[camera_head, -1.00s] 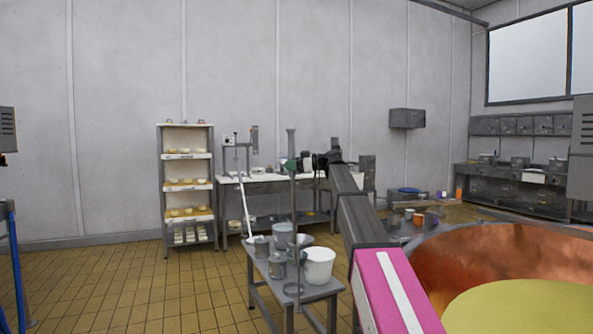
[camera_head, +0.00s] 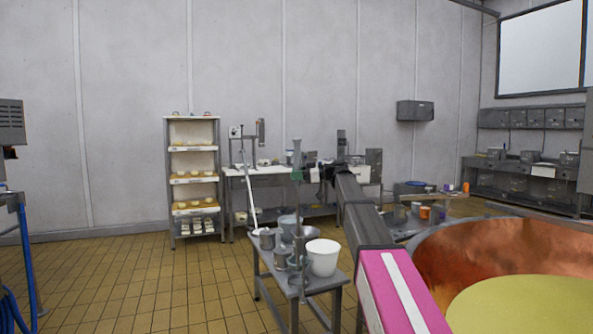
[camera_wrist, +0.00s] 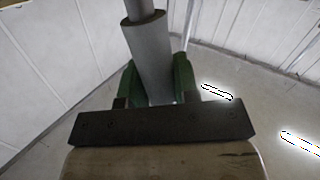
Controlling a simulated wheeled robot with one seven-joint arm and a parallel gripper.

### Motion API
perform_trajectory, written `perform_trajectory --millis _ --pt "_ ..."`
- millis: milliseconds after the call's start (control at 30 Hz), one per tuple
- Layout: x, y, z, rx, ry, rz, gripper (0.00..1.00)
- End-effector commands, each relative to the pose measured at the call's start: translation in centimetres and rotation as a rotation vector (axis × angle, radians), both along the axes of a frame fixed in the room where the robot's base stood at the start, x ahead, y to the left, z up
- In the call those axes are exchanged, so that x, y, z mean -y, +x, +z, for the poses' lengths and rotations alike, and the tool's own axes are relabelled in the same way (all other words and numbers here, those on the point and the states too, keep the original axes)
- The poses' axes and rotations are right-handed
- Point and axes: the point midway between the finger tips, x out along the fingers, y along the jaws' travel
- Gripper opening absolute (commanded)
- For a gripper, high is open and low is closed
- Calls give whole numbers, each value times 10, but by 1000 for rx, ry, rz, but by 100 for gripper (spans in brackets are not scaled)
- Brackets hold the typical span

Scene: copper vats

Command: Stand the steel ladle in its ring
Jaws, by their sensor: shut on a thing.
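My gripper (camera_head: 297,175) is shut on the grey handle of the steel ladle (camera_head: 297,149). In the wrist view its green fingers (camera_wrist: 155,82) close on both sides of the thick grey grip (camera_wrist: 150,45). The ladle hangs roughly upright, its thin shaft running down in front of the small grey table. Its lower end overlaps the pots and table edge, so I cannot tell whether it touches anything. I cannot clearly make out the ring.
The small table (camera_head: 326,293) carries a white bucket (camera_head: 322,260) and several grey pots. A white-handled tool (camera_head: 247,190) leans there. A large copper vat (camera_head: 450,255) stands at right. A shelf rack (camera_head: 167,180) and workbench are behind.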

Motion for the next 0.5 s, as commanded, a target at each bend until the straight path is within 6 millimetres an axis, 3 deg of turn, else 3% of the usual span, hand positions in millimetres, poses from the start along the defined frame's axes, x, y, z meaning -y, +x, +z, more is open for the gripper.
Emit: perform_trajectory --millis 500 --pt "2 -14 -37 0 1 -1 0"
